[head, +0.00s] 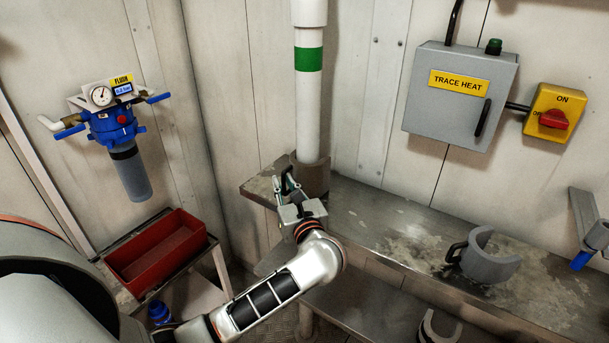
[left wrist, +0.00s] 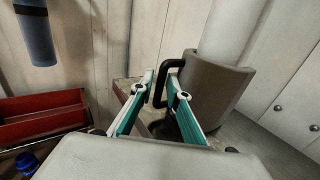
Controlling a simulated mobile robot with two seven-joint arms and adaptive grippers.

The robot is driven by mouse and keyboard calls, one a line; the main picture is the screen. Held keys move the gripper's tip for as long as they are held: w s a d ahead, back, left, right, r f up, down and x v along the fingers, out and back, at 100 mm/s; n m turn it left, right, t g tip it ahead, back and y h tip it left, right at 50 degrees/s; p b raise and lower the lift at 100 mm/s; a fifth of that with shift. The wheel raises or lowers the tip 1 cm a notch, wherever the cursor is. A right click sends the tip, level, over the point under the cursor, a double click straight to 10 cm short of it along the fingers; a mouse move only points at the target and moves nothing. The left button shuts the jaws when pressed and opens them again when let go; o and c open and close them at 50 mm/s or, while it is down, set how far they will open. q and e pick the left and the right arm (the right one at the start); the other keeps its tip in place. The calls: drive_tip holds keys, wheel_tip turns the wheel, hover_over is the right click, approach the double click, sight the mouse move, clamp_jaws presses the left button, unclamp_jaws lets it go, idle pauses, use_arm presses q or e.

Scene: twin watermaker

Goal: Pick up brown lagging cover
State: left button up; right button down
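The brown lagging cover (head: 316,178) stands on the metal bench around the foot of the white pipe (head: 308,110). In the left wrist view the brown cover (left wrist: 217,92) shows its curved wall and a black handle (left wrist: 158,88) on its left side. My left gripper (head: 287,180) is beside the cover at the bench's left end. Its fingers (left wrist: 161,84) are apart, with the handle showing between and just beyond their tips. I cannot tell whether they touch it. My right gripper is not in view.
A grey cover (head: 490,262) with a black handle lies on the bench (head: 385,225) at right; another grey one (head: 438,329) sits lower. A red tray (head: 157,254) stands at left below a blue filter (head: 115,125). A trace heat box (head: 458,100) hangs on the wall.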

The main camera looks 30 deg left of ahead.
use_arm(q)
drive_tip(key=shift+w+a, duration=0.15)
clamp_jaws()
drive_tip(key=shift+r, duration=0.1)
drive_tip(key=shift+r, duration=0.35)
drive_tip(key=r, duration=0.2)
drive_tip(key=shift+s+r, duration=0.3)
drive_tip(key=s+a, duration=0.1)
drive_tip(key=s, duration=1.6)
drive_tip(key=shift+s+a+b, duration=0.2)
drive_tip(key=shift+b, duration=0.25)
